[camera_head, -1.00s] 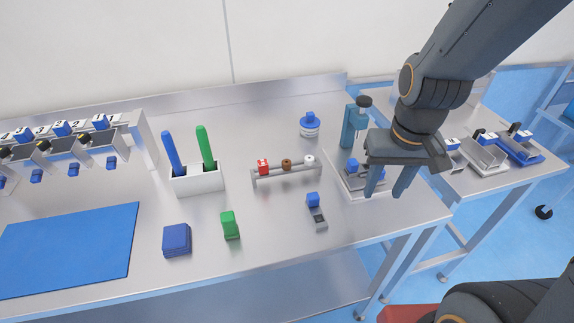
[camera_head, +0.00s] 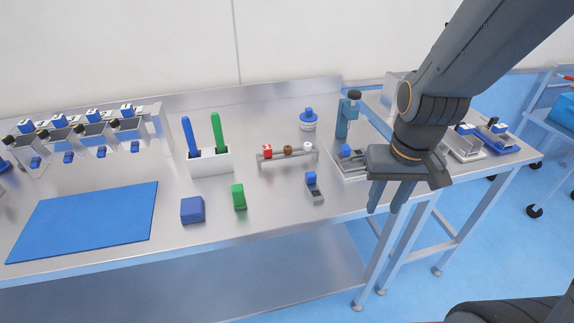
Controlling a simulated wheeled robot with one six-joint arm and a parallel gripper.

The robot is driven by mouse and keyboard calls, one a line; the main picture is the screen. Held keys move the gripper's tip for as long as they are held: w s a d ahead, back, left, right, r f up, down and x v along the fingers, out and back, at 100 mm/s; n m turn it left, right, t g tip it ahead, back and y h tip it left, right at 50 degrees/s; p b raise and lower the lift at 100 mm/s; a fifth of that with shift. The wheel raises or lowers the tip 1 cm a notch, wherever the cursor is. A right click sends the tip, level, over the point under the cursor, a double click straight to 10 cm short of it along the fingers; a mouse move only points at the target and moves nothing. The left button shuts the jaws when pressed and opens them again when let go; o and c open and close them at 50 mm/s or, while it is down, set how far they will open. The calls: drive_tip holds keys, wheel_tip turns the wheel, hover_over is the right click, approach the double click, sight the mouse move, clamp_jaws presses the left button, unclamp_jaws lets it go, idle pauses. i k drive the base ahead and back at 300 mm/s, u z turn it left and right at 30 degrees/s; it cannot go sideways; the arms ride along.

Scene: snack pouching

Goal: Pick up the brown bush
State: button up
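The brown bush (camera_head: 288,149) is a small brown round piece in the middle of a low grey rack (camera_head: 272,160) on the metal table. It sits between a red piece (camera_head: 267,152) on its left and a white piece (camera_head: 308,146) on its right. My gripper (camera_head: 385,211) points down to the right of the rack, near the table's front right edge. Its two fingers are apart with nothing seen between them, and it is well apart from the bush.
A white holder (camera_head: 211,163) with blue and green handles stands left. A blue block (camera_head: 192,210), a green item (camera_head: 239,197) and a grey-blue item (camera_head: 314,188) stand in front.

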sight(287, 149)
drive_tip(key=u, duration=1)
drive_tip(key=i, duration=0.4)
drive_tip(key=u, duration=0.05)
